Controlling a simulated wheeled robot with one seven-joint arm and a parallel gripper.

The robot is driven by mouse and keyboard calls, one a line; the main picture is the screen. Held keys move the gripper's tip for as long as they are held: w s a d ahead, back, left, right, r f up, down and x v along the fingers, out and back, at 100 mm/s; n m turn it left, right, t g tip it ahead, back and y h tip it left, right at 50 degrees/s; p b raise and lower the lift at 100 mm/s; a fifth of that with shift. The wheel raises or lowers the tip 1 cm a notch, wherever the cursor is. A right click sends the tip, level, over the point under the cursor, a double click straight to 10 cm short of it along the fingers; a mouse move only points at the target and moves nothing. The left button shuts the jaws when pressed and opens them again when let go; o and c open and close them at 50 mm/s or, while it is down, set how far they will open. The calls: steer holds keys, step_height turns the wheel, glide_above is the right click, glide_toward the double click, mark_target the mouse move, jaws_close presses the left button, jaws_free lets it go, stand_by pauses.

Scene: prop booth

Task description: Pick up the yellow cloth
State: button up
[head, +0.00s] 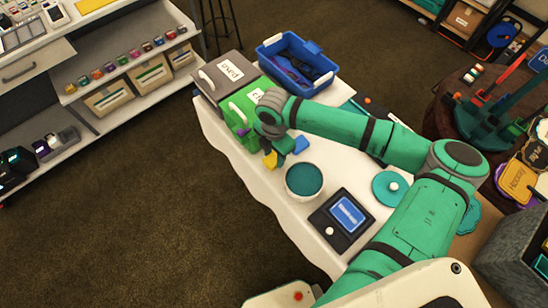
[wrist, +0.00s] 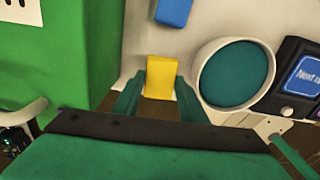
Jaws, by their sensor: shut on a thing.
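The yellow cloth (wrist: 161,77) is a small block-like piece between my fingertips in the wrist view. It also shows in the head view (head: 270,160), at the tip of my gripper near the table's left edge. My gripper (wrist: 159,88) is shut on it, with one finger on each side. In the head view my gripper (head: 281,150) is partly hidden by my arm. I cannot tell whether the cloth touches the white table (head: 260,182) or hangs just above it.
A green box (head: 238,110) stands close beside my gripper, with a grey box (head: 220,77) behind. A blue piece (head: 300,145), a round teal-topped container (head: 304,180) and a dark device with a blue screen (head: 346,212) are nearby. A blue crate (head: 283,45) stands farther back.

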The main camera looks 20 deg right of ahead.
steer(key=s+a+r, duration=0.2)
steer(key=s+r, duration=0.8)
steer(key=s, duration=0.4)
steer(key=shift+r, duration=0.15)
steer(key=o, duration=0.5)
steer(key=c, duration=0.4)
